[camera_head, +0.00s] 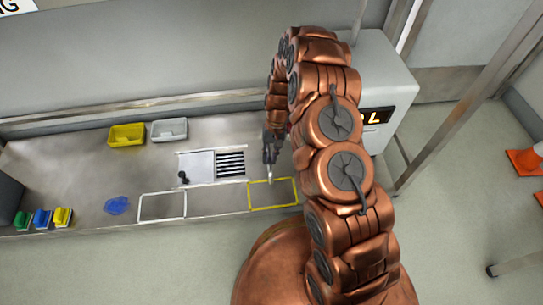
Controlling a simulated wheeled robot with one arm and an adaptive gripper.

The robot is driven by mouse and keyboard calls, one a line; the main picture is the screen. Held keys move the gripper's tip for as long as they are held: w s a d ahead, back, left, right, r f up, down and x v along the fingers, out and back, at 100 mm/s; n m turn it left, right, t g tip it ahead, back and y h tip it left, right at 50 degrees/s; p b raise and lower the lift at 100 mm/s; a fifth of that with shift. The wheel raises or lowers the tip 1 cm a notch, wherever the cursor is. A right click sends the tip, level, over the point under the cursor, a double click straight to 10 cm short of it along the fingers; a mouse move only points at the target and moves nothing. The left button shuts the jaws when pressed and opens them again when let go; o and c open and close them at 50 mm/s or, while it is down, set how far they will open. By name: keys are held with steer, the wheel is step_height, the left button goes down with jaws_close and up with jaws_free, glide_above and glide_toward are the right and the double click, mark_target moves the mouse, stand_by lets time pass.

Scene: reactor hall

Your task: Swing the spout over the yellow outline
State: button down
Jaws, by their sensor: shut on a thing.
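The yellow outline (275,207) is a rectangle marked on the bench top near its front edge, just left of my arm. My gripper (270,158) is beside my arm, past the outline's far edge, and points down. It is shut on a thin pale piece that appears to be the spout (269,175). The lower end of this piece shows at the outline's far edge. The rest of the spout and its base are hidden by my gripper and arm, so I cannot tell its full direction.
A white outline (163,219) and a crumpled blue thing (116,205) lie to the left. A dark grille (231,164) and a black knob (183,177) are behind. Yellow (127,134) and grey (169,129) trays stand farther back. A grey machine (375,80) stands behind my arm.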

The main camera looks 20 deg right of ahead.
steer(key=c, duration=1.4)
jaws_free()
steer(key=shift+s, duration=0.25)
steer(key=o, duration=0.3)
steer(key=shift+w, duration=0.15)
steer(key=shift+o, duration=0.2)
steer(key=v, duration=1.2)
